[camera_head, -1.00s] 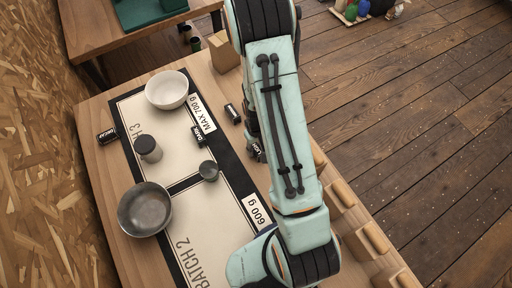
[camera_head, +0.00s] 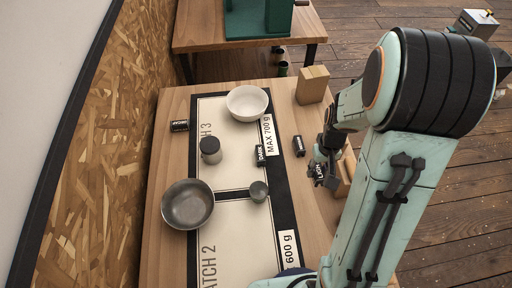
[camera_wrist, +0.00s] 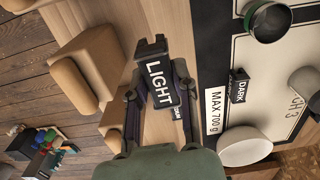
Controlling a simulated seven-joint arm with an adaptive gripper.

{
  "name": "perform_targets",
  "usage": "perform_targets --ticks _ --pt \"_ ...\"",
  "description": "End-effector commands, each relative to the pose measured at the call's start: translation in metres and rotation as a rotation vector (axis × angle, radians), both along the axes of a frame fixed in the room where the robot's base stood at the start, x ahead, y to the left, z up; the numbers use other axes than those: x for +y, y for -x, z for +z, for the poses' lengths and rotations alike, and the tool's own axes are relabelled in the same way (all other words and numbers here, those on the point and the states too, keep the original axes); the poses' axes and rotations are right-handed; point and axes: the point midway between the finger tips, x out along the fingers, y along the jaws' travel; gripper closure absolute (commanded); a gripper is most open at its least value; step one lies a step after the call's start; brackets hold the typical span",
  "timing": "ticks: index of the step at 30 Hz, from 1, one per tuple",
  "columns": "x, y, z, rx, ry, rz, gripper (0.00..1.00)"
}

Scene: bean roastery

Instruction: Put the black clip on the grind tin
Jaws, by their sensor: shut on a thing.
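My gripper (camera_head: 322,176) is at the right side of the table, shut on a black clip marked LIGHT (camera_wrist: 160,82). In the wrist view the clip sits between the two fingers (camera_wrist: 158,98), its top end sticking out beyond them. Whether it is clear of the wood is hard to tell. A small grey tin with a dark lid (camera_head: 210,150), likely the grind tin, stands upright on the mat, left of my gripper. It is partly cut off at the right edge of the wrist view (camera_wrist: 305,82). Nothing shows on its lid.
Other black clips lie near: DARK (camera_head: 261,155), one on the wood (camera_head: 299,146) and one at the left (camera_head: 180,126). A white bowl (camera_head: 247,103), metal bowl (camera_head: 187,204) and small cup (camera_head: 258,191) stand on the mat (camera_head: 225,240). A wooden block (camera_head: 312,85) stands behind.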

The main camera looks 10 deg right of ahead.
Motion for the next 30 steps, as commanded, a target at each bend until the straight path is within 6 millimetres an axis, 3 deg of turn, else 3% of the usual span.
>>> perform_targets --ticks 5,8,14,21,27,30 --pt "0.003 0.011 0.004 -0.002 0.000 0.018 0.92" --pt "0.015 0.006 0.019 -0.005 0.000 0.081 0.92" --pt "0.071 -0.014 0.054 -0.007 -0.001 0.300 0.92" --pt "0.166 -0.022 0.097 -0.003 -0.002 0.617 0.92" --pt "0.204 -0.015 0.106 0.002 -0.002 0.738 0.92" --pt "0.213 -0.025 0.099 0.004 -0.002 0.750 0.92"
